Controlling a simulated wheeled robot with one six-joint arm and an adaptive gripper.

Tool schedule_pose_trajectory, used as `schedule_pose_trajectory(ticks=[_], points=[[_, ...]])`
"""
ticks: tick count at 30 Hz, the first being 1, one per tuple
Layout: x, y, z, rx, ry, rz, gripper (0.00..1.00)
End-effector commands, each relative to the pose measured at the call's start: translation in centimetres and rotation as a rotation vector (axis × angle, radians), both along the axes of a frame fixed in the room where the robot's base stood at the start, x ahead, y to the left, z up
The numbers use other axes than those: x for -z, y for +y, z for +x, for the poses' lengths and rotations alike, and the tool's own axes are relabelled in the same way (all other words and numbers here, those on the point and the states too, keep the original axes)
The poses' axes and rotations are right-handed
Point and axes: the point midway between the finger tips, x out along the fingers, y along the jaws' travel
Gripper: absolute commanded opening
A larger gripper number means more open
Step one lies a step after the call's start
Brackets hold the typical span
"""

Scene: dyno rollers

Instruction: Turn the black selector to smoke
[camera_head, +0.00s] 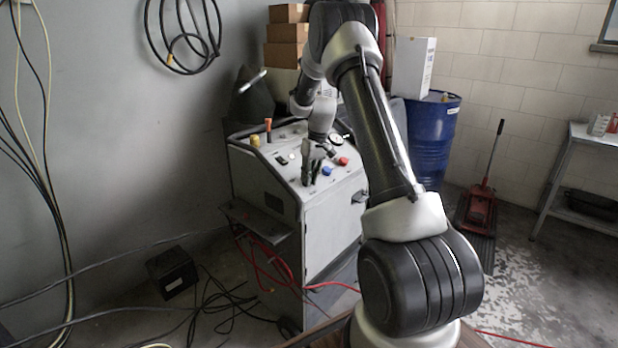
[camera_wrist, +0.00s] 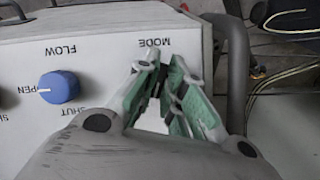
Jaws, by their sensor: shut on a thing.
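My gripper (camera_wrist: 162,70) is over the grey panel at the MODE label, which reads upside down in the wrist view. Its green-padded fingers are shut on the black selector, of which only a dark sliver (camera_wrist: 154,88) shows between them. The selector's pointer and its position words are hidden by the fingers. In the head view my gripper (camera_head: 312,170) reaches down to the front of the sloped top of the grey cabinet (camera_head: 330,235).
A blue FLOW knob (camera_wrist: 59,87), marked OPEN and SHUT, sits beside my gripper. A red button (camera_head: 343,161) and a gauge (camera_head: 336,141) are on the same panel. A dark rail (camera_wrist: 237,70) edges the panel. A blue drum (camera_head: 432,135) stands behind.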

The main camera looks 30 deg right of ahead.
Motion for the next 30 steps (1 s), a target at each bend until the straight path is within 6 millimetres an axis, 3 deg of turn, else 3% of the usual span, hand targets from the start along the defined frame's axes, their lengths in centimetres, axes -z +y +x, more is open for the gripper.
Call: schedule_pose_trajectory(ticks=[13,30], points=[[0.13,-0.13,-0.10,0.256,0.050,0.132,0.00],[0.16,-0.06,-0.15,0.321,0.064,0.166,0.00]])
